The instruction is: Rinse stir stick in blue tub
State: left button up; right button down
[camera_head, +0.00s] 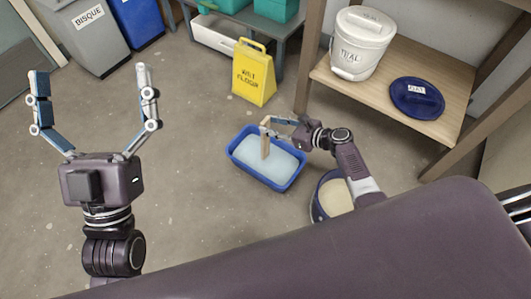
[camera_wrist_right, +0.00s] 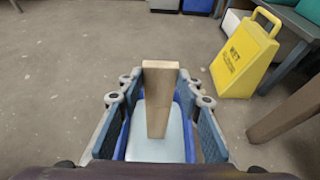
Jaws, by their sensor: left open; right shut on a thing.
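The blue tub (camera_head: 240,167) stands on the floor with pale bluish water (camera_head: 278,168) in it. The wooden stir stick (camera_head: 265,146) is upright, its lower end at the water inside the tub. My right gripper (camera_head: 268,125) is shut on the stick near its top, above the tub. In the right wrist view the stick (camera_wrist_right: 160,95) stands between the two fingers, over the tub's water (camera_wrist_right: 175,135). How deep the stick's lower end goes is hard to tell. My left gripper (camera_head: 92,82) is open and empty, raised over bare floor on the left.
A bucket of cream glaze (camera_head: 335,197) stands right of the tub, partly behind my right arm. A yellow wet floor sign (camera_head: 254,75) stands behind the tub. A wooden shelf (camera_head: 395,85) holds a white lidded bucket (camera_head: 360,45) and a blue lid (camera_head: 417,99). Bins (camera_head: 85,32) stand back left.

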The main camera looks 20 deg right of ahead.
pick_arm(q)
jog(key=w+f+g+y+p, duration=0.1)
jog(key=w+f+g, duration=0.1)
jog(key=f+g, duration=0.3)
jog(key=w+a+f+g+y+p, duration=0.1)
jog(key=w+f+g+y+p, duration=0.1)
jog(key=f, duration=1.1)
jog(key=shift+w+g+p, duration=0.3)
jog(key=shift+w+g, duration=0.15)
jog(key=shift+g, duration=0.95)
jog(key=shift+f, duration=0.15)
jog(key=s+a+f+g+y+p, duration=0.1)
jog(key=s+a+f+g+p, duration=0.1)
jog(key=s+f+g, duration=0.4)
jog(key=s+a+f+n+g+y+p, duration=0.1)
jog(key=s+a+f+g+y+p, duration=0.1)
jog(key=s+a+f+g, duration=0.3)
jog(key=shift+s+f+g+y+p, duration=0.3)
jog(key=shift+s+f+g+p, duration=0.3)
jog(key=shift+s+f, duration=2.45)
jog(key=shift+s+r, duration=0.9)
